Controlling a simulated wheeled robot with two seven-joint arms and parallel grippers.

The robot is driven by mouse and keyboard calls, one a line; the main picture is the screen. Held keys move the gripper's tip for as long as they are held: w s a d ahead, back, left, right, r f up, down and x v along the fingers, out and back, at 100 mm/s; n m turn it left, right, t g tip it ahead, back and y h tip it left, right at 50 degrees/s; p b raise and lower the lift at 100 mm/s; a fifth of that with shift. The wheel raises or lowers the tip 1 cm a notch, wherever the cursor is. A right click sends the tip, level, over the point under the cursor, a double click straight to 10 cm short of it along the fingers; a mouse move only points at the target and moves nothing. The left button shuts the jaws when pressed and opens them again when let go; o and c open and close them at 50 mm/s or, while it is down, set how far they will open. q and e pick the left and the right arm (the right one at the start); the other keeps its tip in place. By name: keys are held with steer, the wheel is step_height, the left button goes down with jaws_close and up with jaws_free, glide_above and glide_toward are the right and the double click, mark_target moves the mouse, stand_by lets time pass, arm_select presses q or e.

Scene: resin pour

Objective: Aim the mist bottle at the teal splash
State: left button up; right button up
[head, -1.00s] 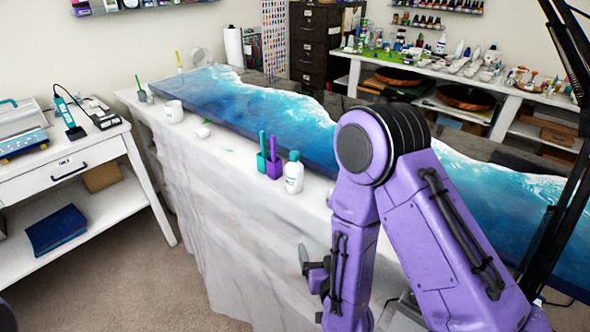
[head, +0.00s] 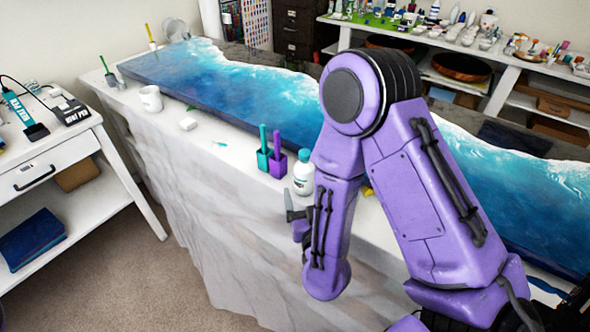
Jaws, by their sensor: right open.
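A white bottle with a teal cap (head: 303,180) stands upright near the front edge of the draped table; I cannot tell whether it is the mist bottle. A small teal splash (head: 220,143) lies on the white cloth to its left, beyond two small cups. My right gripper (head: 291,214) is just in front of the bottle, by the table's front edge, partly hidden behind my purple forearm. It is open, and I see nothing held in it. My left gripper is out of view.
A teal cup (head: 263,160) and a purple cup (head: 278,164), each with a stick, stand left of the bottle. A white block (head: 188,124) and a white mug (head: 150,99) are farther left. The blue resin slab (head: 235,90) lies behind them.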

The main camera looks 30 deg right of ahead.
mark_target(303, 169)
steer(key=shift+w+d+f+b, duration=0.35)
steer(key=shift+w+b, duration=0.25)
steer(key=shift+b, duration=0.25)
steer(key=shift+w+d+r, duration=0.2)
steer(key=shift+w+r, duration=0.15)
steer(key=shift+r, duration=0.15)
steer(key=p+x, duration=0.1)
steer(key=x, duration=0.1)
steer(key=p+x, duration=0.1)
steer(key=x, duration=0.1)
steer(key=p+x, duration=0.1)
steer(key=x, duration=0.1)
steer(key=shift+w+d+p, duration=0.1)
steer(key=shift+d+p, duration=0.2)
steer(key=shift+d, duration=0.05)
steer(key=shift+w+d+f, duration=0.15)
steer(key=shift+w+d, duration=0.05)
steer(key=shift+w, duration=0.15)
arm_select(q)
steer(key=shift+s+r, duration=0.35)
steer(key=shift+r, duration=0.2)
arm_select(e)
steer(key=shift+a, duration=0.1)
steer(key=c, duration=1.2)
